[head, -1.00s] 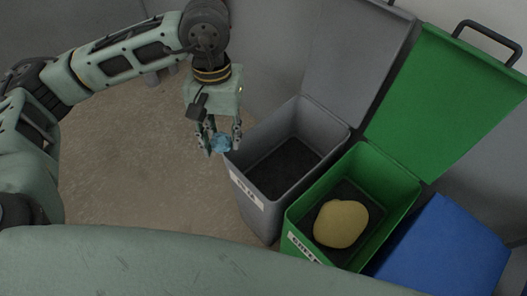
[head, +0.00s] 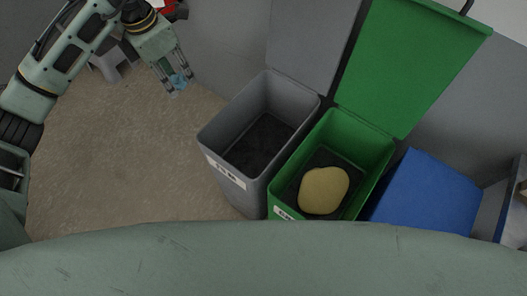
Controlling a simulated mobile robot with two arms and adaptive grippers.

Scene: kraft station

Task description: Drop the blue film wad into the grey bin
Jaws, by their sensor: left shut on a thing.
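The blue film wad (head: 178,82) is a small light-blue crumple between the fingertips of my left gripper (head: 175,80). The gripper is shut on it and holds it up in the air, left of and beyond the grey bin. The grey bin (head: 228,172) stands open near the middle of the view, with its lid (head: 315,40) raised at the back. Its dark floor shows, and I see nothing lying on it. The wad is outside the bin's rim. My right gripper is not in view.
A green bin (head: 374,150) stands open right beside the grey one, with a yellowish lump (head: 323,190) inside. A blue bin (head: 425,192) with its lid down stands further right. A grey wall (head: 222,50) is behind. Brown floor (head: 120,150) on the left is clear.

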